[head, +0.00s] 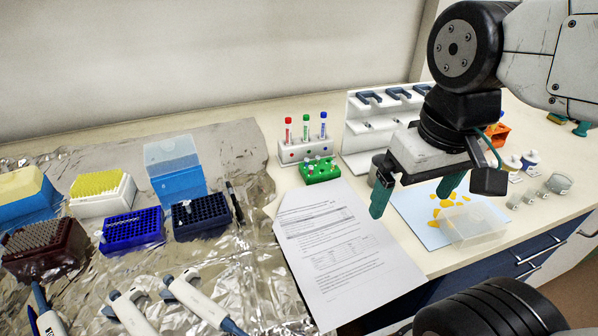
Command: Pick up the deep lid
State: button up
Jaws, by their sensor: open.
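A clear, see-through box-shaped piece (476,229), which looks like the deep lid, sits on a light blue sheet with a yellow print (418,213) near the front edge of the bench. Whether its hollow side faces up I cannot tell. My gripper (414,202) hangs above the bench, to the left of and behind the clear piece in the picture. Its two teal fingers are spread wide, with nothing between them. They appear apart from the clear piece.
A printed paper (338,248) lies left of the sheet. Behind stand a white pipette stand (358,150), a tube rack (305,152) and a green rack (320,171). Small glass vials (530,197) stand to the right. Tip boxes and pipettes cover the foil (255,240) at left.

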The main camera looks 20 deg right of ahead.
aim_at(472, 225)
jog(key=z, duration=1.05)
jog(key=k, duration=0.85)
jog(key=u, duration=0.95)
jog(key=i, duration=0.45)
jog(key=z, duration=0.05)
